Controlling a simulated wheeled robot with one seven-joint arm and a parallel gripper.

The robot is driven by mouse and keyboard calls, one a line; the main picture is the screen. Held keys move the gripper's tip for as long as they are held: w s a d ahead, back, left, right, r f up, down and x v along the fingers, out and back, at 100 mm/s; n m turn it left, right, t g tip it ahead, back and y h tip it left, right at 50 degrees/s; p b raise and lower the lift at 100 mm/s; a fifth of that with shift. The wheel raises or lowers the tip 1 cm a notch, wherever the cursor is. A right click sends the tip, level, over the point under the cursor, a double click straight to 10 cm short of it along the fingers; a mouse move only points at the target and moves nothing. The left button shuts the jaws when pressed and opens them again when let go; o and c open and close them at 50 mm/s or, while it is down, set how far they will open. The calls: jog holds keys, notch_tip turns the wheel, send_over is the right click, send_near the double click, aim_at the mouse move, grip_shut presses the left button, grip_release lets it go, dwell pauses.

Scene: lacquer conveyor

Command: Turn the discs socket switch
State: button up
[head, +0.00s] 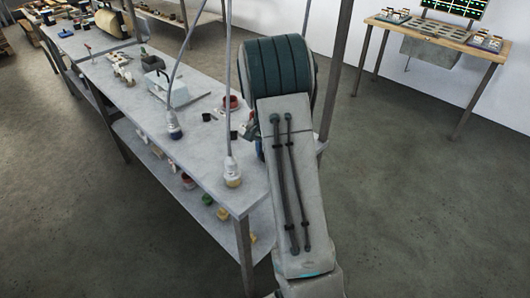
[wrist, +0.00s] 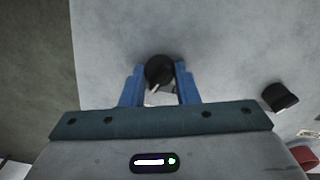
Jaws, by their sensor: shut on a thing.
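In the wrist view, my gripper (wrist: 160,80) has its two blue fingers closed on either side of a black rotary switch knob (wrist: 158,70) on the grey bench top. The knob has a pale pointer mark towards its lower edge. Part of a light label shows between the fingers below it. A second black knob (wrist: 279,97) sits apart to the right, beside a small label. I cannot read either label, so which switch is the discs one is not clear. In the head view my arm hides most of the gripper and the held knob.
The long grey bench (head: 205,150) runs to the back left, with a shelf below. Two cables hang over it, ending in a blue-banded plug (head: 175,131) and a yellow-banded plug (head: 232,173). A red bowl (head: 231,102) stands near my arm. A wooden table (head: 445,35) is at back right.

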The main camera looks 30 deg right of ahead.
jog(key=shift+m, duration=1)
jog(key=o, duration=1)
notch_tip(320, 180, up, 14)
jog(key=shift+f, duration=0.1)
